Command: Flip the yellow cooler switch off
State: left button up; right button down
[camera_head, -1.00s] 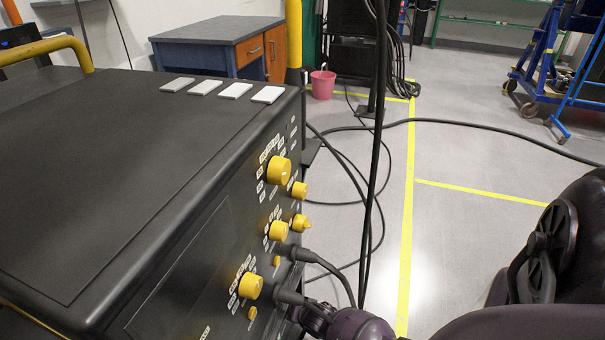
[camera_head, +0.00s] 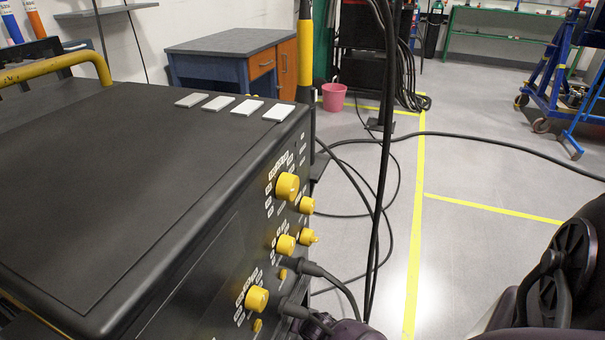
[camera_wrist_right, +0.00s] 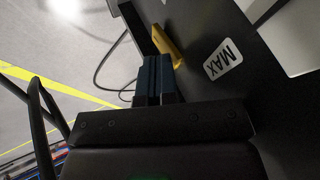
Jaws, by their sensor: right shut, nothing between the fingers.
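The black machine (camera_head: 110,190) has several yellow knobs on its right-hand front panel, including a large one (camera_head: 287,187) and a lower one (camera_head: 257,299). Which one in the head view is the cooler switch I cannot tell; the labels are too small. In the right wrist view, a yellow lever-like part (camera_wrist_right: 167,46) stands on the black panel just past my right gripper (camera_wrist_right: 154,62). The gripper is shut and empty, its blue fingers close to this part; contact is unclear. In the head view the right fingers are hidden. My left gripper is not in view.
White tiles (camera_head: 247,107) lie on the machine's top. The floor to the right is mostly clear.

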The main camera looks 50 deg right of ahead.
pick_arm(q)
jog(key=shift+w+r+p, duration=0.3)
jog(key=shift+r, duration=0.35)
pick_arm(e)
jog(key=shift+w+r, duration=0.35)
jog(key=shift+r, duration=0.4)
pick_arm(q)
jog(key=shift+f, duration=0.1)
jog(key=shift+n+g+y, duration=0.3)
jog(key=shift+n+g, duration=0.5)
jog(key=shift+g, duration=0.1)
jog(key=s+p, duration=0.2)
jog(key=p, duration=0.2)
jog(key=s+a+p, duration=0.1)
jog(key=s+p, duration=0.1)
jog(key=p, duration=0.2)
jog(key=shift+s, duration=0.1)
pick_arm(e)
jog(key=s+d+f+v, duration=0.1)
jog(key=v, duration=1.1)
jog(key=shift+s+d, duration=0.2)
jog(key=shift+s, duration=0.2)
